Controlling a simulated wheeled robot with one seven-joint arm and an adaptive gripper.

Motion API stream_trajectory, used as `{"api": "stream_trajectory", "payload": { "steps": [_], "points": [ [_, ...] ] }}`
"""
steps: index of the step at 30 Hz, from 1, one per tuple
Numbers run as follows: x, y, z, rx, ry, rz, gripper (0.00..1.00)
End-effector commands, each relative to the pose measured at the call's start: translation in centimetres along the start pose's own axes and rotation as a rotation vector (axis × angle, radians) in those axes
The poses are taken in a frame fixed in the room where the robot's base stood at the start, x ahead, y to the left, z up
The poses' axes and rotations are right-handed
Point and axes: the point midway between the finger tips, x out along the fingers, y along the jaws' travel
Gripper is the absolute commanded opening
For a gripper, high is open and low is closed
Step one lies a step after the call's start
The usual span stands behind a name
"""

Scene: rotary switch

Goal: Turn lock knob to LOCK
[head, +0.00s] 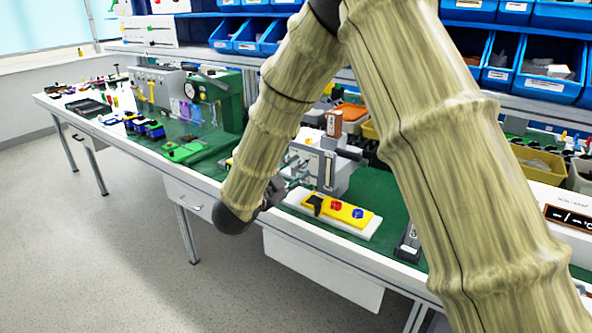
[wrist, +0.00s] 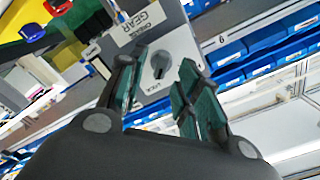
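The lock knob (wrist: 159,66) is a small grey rotary knob with a dark slot-like mark, on a light grey panel (wrist: 181,47) in the wrist view. A larger label ending in GEAR sits beside it, and a small label on its near side is hard to read. My gripper (wrist: 164,60) is open, with its two teal-padded fingers apart. The knob shows between the fingertips; contact is not visible. In the head view my gripper (head: 288,176) is at the front of the grey machine (head: 326,166), and the knob cannot be made out there.
A yellow button plate (head: 345,212) on a white base lies at the bench's front edge. A green press (head: 218,100) stands to the left. Blue bins (head: 545,85) line the shelves behind. A brown block (head: 334,122) sits atop the machine. The floor in front is clear.

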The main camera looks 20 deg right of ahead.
Motion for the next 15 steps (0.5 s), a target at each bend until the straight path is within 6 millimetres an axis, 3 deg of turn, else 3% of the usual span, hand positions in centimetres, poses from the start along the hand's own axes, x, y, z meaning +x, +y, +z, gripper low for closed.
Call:
{"api": "stream_trajectory", "payload": {
  "steps": [15],
  "points": [
    [-8.7,0.0,0.0,0.000,0.001,-0.001,0.34]
  ]
}}
